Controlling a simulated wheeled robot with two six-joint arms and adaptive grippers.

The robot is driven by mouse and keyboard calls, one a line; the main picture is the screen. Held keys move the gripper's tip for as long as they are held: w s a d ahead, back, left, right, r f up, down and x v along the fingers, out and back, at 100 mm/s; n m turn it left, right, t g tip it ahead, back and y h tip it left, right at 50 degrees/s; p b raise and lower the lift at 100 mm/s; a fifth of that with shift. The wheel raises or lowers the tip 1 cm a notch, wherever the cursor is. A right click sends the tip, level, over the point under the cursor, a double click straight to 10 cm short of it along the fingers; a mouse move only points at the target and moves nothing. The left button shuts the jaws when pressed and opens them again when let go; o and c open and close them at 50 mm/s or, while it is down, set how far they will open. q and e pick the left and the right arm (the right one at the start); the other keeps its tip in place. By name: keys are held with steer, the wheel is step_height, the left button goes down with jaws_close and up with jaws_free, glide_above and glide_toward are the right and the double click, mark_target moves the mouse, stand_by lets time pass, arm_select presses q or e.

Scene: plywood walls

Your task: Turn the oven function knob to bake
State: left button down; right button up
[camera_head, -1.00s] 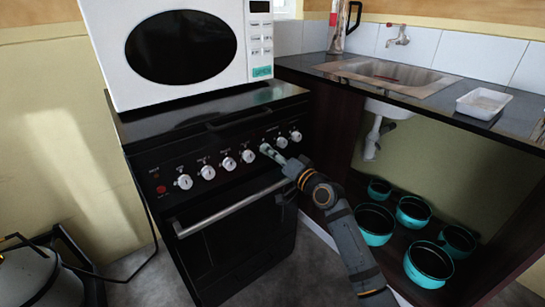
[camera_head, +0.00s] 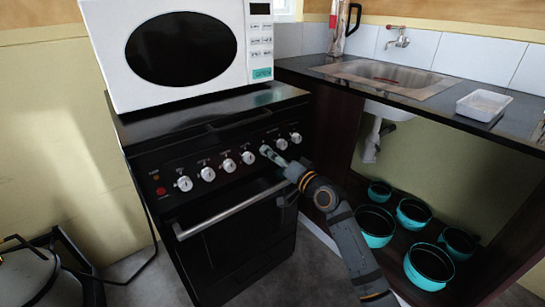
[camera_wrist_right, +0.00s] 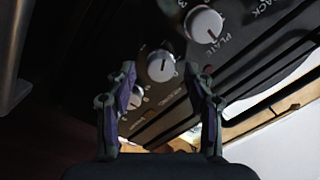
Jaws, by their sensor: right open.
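The black oven (camera_head: 230,235) has a row of white knobs along its front panel. Several show in the head view, such as this knob (camera_head: 248,157) and the rightmost knob (camera_head: 296,137). My right gripper (camera_head: 267,152) reaches the panel among the right-hand knobs. In the right wrist view its two fingers (camera_wrist_right: 161,76) are open, with a white knob (camera_wrist_right: 160,66) between or just beyond their tips; contact cannot be told. Another knob (camera_wrist_right: 203,24), near the word PLATE, and a partly hidden knob (camera_wrist_right: 130,98) lie either side. I cannot read which is the function knob.
A white microwave (camera_head: 180,50) stands on the stove top. The oven door handle (camera_head: 230,209) runs below the knobs, near my right arm. A counter with a sink (camera_head: 385,77) is at right, with several teal pots (camera_head: 375,225) beneath.

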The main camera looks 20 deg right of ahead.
steer(key=v, duration=0.7)
steer(key=shift+s, duration=0.1)
